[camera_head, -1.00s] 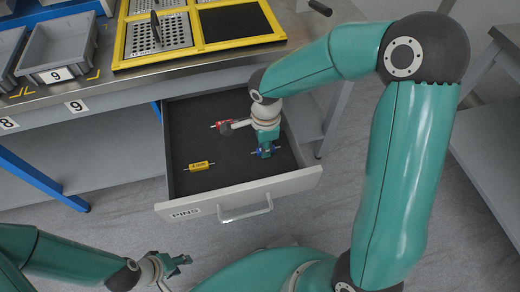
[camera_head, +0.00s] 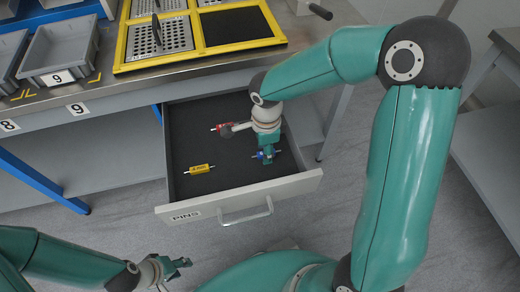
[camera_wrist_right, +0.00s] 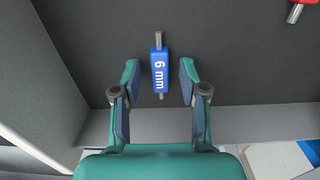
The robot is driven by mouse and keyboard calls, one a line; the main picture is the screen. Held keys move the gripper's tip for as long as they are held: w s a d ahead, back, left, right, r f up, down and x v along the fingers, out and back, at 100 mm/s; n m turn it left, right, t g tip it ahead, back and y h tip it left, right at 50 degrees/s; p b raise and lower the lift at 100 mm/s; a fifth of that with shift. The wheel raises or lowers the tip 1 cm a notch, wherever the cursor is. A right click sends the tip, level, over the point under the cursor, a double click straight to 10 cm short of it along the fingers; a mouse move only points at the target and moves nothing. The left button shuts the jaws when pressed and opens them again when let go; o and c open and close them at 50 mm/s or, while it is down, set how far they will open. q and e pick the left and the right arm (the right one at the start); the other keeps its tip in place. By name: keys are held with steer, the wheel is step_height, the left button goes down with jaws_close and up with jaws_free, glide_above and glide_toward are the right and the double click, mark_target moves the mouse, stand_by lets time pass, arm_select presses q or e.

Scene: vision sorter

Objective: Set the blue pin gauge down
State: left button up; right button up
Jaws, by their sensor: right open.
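The blue pin gauge (camera_wrist_right: 160,70), marked 6 mm, lies on the dark floor of the open PINS drawer (camera_head: 240,196), near its right side; in the head view (camera_head: 267,155) my gripper partly covers it. My right gripper (camera_wrist_right: 160,80) is open, with one finger on each side of the blue gauge and a visible gap to both. In the head view my right gripper (camera_head: 268,151) is inside the drawer, right above the gauge. My left gripper (camera_head: 183,268) is outside, in front of the drawer at lower left, and its fingertips look apart and empty.
A yellow pin gauge (camera_head: 199,169) lies in the drawer's left front. A red pin gauge (camera_head: 224,127) lies behind, also seen at the wrist view's corner (camera_wrist_right: 302,5). The bench above holds a yellow-framed tray (camera_head: 203,63) and grey bins (camera_head: 58,51).

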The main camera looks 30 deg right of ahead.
step_height(320, 180, up, 12)
steer(key=p, duration=0.3)
steer(key=shift+f, duration=0.15)
